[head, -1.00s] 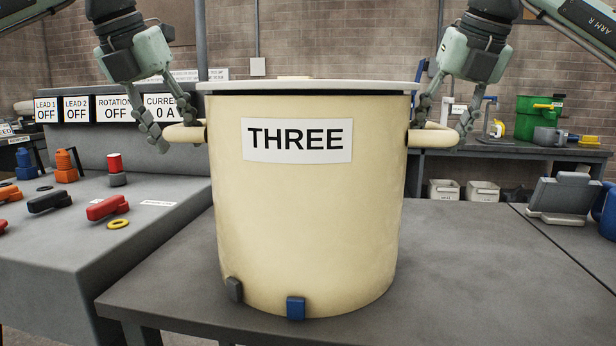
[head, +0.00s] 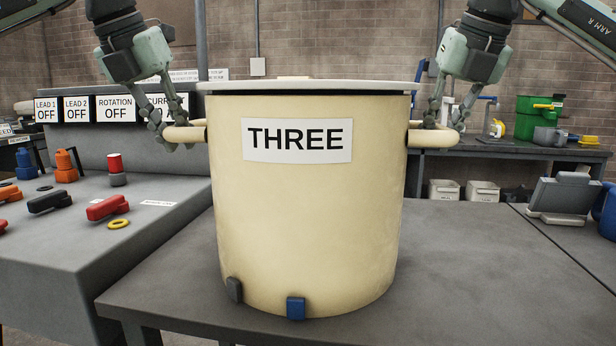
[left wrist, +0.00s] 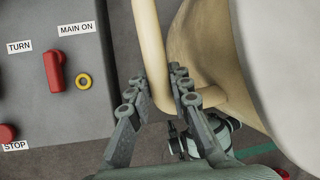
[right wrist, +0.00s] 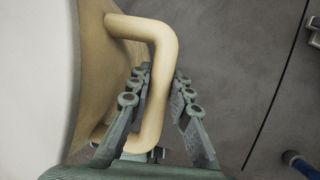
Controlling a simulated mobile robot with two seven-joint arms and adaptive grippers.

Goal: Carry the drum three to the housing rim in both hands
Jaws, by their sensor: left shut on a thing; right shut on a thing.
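The drum three (head: 310,215) is a large cream drum with a pale lid and a white THREE label, upright on the grey table. A blue tab and a grey tab show at its base. My left gripper (head: 166,120) is shut on its left handle (head: 184,134), which also passes between the fingers in the left wrist view (left wrist: 157,75). My right gripper (head: 443,120) is shut on its right handle (head: 434,138); the right wrist view shows this handle between the fingers (right wrist: 160,72). I cannot make out the housing rim.
A sloped control console (head: 150,225) with coloured knobs stands close on the left. A tablet-like device (head: 563,198) sits on the table (head: 470,270) at right. A back bench (head: 520,150) carries a green container (head: 538,115). The table right of the drum is mostly clear.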

